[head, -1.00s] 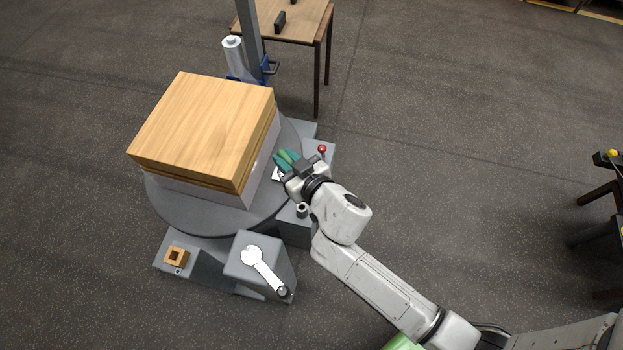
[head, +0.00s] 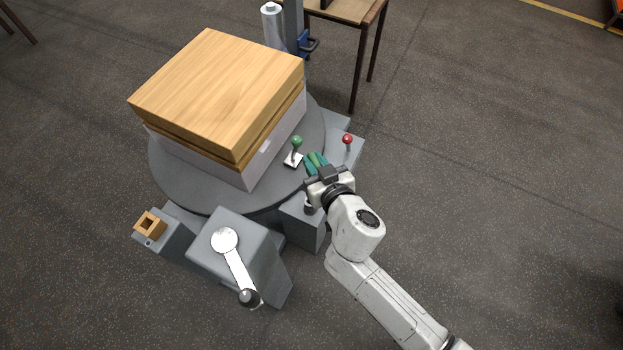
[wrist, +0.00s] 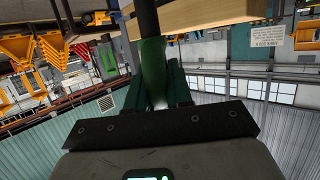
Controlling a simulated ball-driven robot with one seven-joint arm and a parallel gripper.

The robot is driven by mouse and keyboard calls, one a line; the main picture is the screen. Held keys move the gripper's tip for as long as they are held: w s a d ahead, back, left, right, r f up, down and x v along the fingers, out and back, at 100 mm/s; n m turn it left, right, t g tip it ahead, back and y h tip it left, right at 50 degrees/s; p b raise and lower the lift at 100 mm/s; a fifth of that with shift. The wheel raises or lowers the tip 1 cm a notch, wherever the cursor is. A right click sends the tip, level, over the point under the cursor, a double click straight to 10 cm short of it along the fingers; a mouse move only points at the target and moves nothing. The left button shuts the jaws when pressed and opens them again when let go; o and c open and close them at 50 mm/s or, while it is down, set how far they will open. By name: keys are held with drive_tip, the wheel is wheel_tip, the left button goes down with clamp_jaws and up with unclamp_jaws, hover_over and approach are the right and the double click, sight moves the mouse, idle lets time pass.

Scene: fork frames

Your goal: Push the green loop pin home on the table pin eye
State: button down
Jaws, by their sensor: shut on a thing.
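My gripper (head: 317,160) is shut on a green piece (head: 316,159), which I take to be the green loop pin. In the wrist view the green grip (wrist: 153,72) sits between the teal fingers, with a dark rod (wrist: 147,18) running up out of frame. The gripper is over the right edge of the grey turntable (head: 190,190), just right of a white plate (head: 292,161) with a green ball knob (head: 297,140). A small grey cylinder (head: 309,206) shows just below the gripper and may be the pin eye; its opening is unclear. The pin's far end is hidden in the head view.
A large wooden-topped block (head: 215,95) fills the turntable's middle. A red ball knob (head: 347,139) stands right of the gripper. A crank handle (head: 236,268) and a small wooden square frame (head: 150,224) are at the front. The floor to the right is clear.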

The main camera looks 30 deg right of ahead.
drive_tip(key=w+f+m+g+h+b, duration=0.1)
drive_tip(key=w+f+m+h+b, duration=0.2)
drive_tip(key=f+b, duration=0.7)
drive_tip(key=h+b, duration=0.1)
drive_tip(key=b, duration=0.2)
drive_tip(key=shift+w+d+f+m+h, duration=0.25)
drive_tip(key=shift+w+f+m+h, duration=0.05)
drive_tip(key=shift+f+m+h, duration=0.1)
drive_tip(key=shift+b, duration=0.55)
wheel_tip(320, 180, down, 5)
drive_tip(key=b, duration=0.5)
wheel_tip(320, 180, down, 8)
drive_tip(key=b, duration=0.8)
drive_tip(key=shift+b, duration=0.4)
idle(1.8)
drive_tip(key=c, duration=0.9)
unclamp_jaws()
drive_tip(key=shift+r, duration=0.1)
drive_tip(key=shift+c, duration=0.2)
